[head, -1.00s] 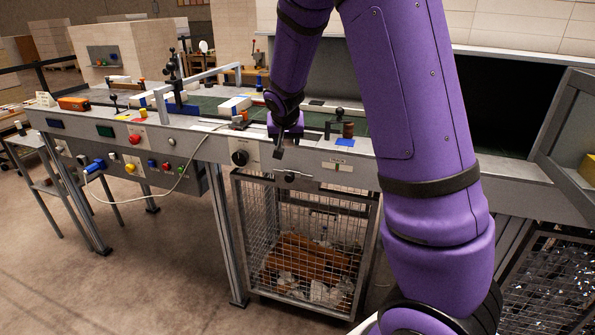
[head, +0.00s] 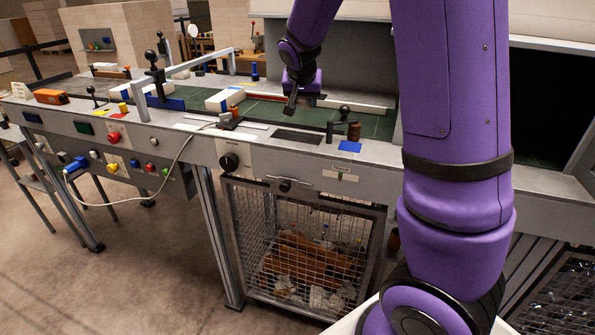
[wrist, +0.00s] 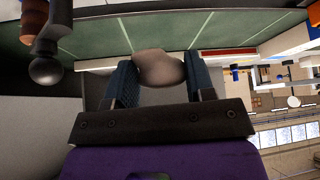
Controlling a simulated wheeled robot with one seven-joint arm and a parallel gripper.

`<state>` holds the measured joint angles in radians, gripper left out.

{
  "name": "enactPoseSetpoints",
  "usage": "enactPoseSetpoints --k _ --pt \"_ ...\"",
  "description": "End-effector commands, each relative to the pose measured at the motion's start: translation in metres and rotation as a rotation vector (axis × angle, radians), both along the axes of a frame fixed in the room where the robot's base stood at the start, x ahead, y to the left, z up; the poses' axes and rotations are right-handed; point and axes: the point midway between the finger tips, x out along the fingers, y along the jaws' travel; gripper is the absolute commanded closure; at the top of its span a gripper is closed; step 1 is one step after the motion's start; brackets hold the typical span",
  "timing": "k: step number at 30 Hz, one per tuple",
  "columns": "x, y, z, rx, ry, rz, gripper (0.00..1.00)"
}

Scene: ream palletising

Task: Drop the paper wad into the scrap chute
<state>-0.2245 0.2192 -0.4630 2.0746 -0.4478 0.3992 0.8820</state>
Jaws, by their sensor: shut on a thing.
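The paper wad (wrist: 160,68) is a pale, rounded lump in the wrist view. My gripper (wrist: 159,60) is shut on it, with one blue-lined finger on each side. In the head view my gripper (head: 291,104) hangs over the near side of the green belt, and the wad cannot be made out there. A dark rectangular opening (head: 298,137) in the bench top, just in front of my gripper, looks like the scrap chute. A wire cage (head: 300,245) with crumpled paper and brown scraps stands below it.
A ball-topped lever (head: 343,116) and a brown cylinder (head: 354,131) stand right of the opening, beside a blue patch (head: 350,147). A white ream (head: 228,99) lies on the belt (head: 262,108) to the left. A cable crosses the bench front.

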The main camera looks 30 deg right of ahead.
Motion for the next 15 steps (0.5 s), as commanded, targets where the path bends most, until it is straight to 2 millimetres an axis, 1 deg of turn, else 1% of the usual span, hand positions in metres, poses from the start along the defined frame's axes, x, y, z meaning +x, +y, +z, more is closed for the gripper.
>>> enactPoseSetpoints --k 12,15 --pt "0.000 0.000 -0.042 -0.001 0.004 0.001 0.72" --pt "0.000 0.000 -0.050 0.000 0.002 0.000 0.72"
